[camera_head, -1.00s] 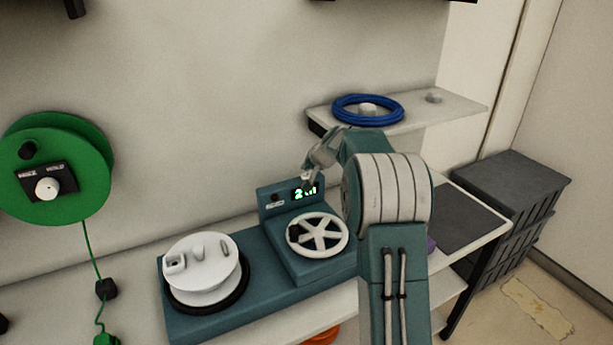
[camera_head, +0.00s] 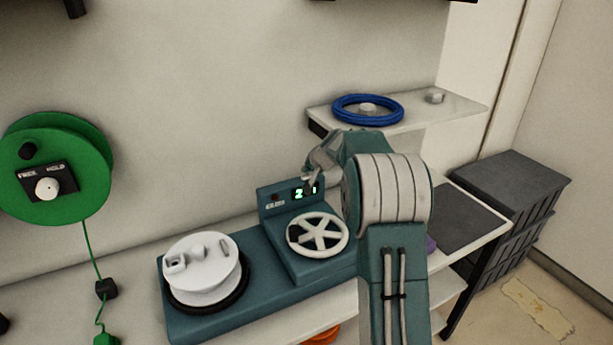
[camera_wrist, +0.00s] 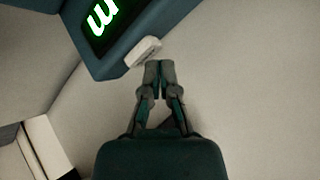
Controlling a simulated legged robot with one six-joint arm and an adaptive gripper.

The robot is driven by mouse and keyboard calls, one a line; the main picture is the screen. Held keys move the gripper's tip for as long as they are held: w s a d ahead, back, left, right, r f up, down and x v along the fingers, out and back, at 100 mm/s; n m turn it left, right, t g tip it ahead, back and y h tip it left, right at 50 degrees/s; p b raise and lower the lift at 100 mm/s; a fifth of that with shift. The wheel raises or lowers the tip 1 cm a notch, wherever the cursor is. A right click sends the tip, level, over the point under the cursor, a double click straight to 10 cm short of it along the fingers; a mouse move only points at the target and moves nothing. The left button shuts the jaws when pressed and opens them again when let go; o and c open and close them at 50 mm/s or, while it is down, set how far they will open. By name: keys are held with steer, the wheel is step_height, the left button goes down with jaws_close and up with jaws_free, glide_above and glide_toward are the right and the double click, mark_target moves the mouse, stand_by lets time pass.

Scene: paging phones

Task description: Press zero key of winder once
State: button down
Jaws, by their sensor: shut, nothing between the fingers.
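The winder (camera_head: 322,262) is a teal machine on the bench with a white spoked handwheel (camera_head: 318,235) and an upright panel behind it. The panel carries a green lit display (camera_head: 300,193), partly covered by my gripper. In the wrist view, the display (camera_wrist: 101,17) shows large green characters, and a pale key (camera_wrist: 143,51) with small lettering sits at the panel's edge. I cannot read its lettering. My gripper (camera_wrist: 159,64) is shut and empty, its fingertips right beside the pale key; I cannot tell whether they touch. In the head view, my gripper (camera_head: 311,183) is at the panel's top.
A white spool (camera_head: 203,265) sits on the winder's left end. A green reel (camera_head: 85,150) hangs on the left wall. A blue cable coil (camera_head: 350,117) lies on a shelf (camera_head: 455,107) behind my arm. Dark crates (camera_head: 510,190) stand at the right.

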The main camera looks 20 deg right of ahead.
mark_target(307, 176)
steer(key=shift+f, duration=0.5)
stand_by(0.8)
steer(key=shift+r, duration=0.9)
steer(key=shift+r, duration=0.1)
steer(key=shift+r, duration=2.4)
